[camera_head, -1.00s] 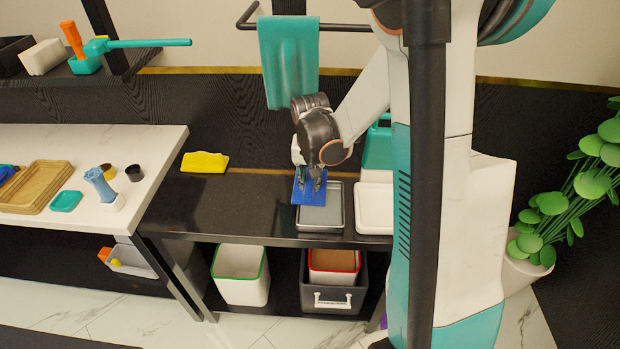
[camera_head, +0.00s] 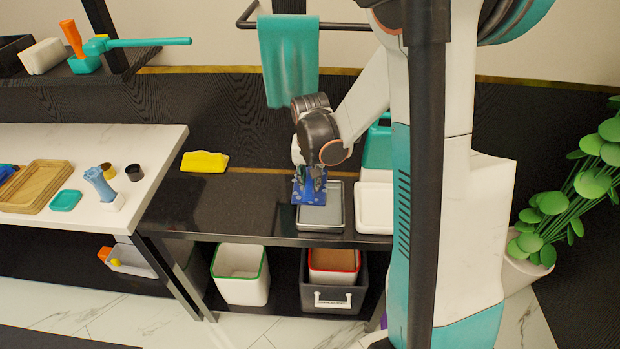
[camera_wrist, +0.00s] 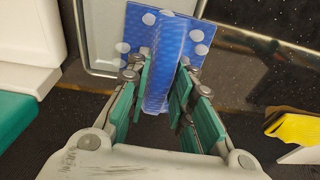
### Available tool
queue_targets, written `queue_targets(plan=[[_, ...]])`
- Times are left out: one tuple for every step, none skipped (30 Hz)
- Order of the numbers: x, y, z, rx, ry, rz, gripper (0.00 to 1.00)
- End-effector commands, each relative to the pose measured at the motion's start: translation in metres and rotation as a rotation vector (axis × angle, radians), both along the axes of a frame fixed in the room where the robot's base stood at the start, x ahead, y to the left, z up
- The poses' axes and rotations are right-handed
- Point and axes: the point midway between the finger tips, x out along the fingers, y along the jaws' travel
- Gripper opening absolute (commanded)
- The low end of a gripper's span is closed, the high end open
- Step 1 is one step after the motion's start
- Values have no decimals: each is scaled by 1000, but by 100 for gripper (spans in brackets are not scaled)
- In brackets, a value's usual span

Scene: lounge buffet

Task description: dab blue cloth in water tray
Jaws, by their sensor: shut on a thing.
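The blue cloth (camera_head: 301,196) hangs from my gripper (camera_head: 310,178) over the left part of the grey water tray (camera_head: 320,219). In the wrist view my gripper (camera_wrist: 159,78) is shut on a raised fold of the cloth (camera_wrist: 166,50), between its teal finger pads. The cloth's flat part shows pale round spots. The grey tray (camera_wrist: 98,55) lies behind and to the left of the cloth there. I cannot tell whether the cloth touches the tray floor.
A white tray (camera_head: 374,212) stands right of the grey tray. A yellow thing (camera_head: 204,162) lies at the dark counter's left; the counter between is clear. A teal towel (camera_head: 289,60) hangs on a rail behind. Bins (camera_head: 240,280) stand below.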

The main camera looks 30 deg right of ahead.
Motion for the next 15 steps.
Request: queue_targets(plan=[[0,0,0,0,0,0,2],[0,0,0,0,0,0,2],[0,0,0,0,0,0,2],[0,0,0,0,0,0,2],[0,0,1,0,0,0,2],[0,0,2,0,0,0,2],[0,0,4,0,0,0,2],[0,0,5,0,0,0,2],[0,0,8,0,0,0,2],[0,0,10,0,0,0,2],[0,0,13,0,0,0,2],[0,0,16,0,0,0,2],[0,0,18,0,0,0,2],[0,0,20,0,0,0,2],[0,0,23,0,0,0,2]])
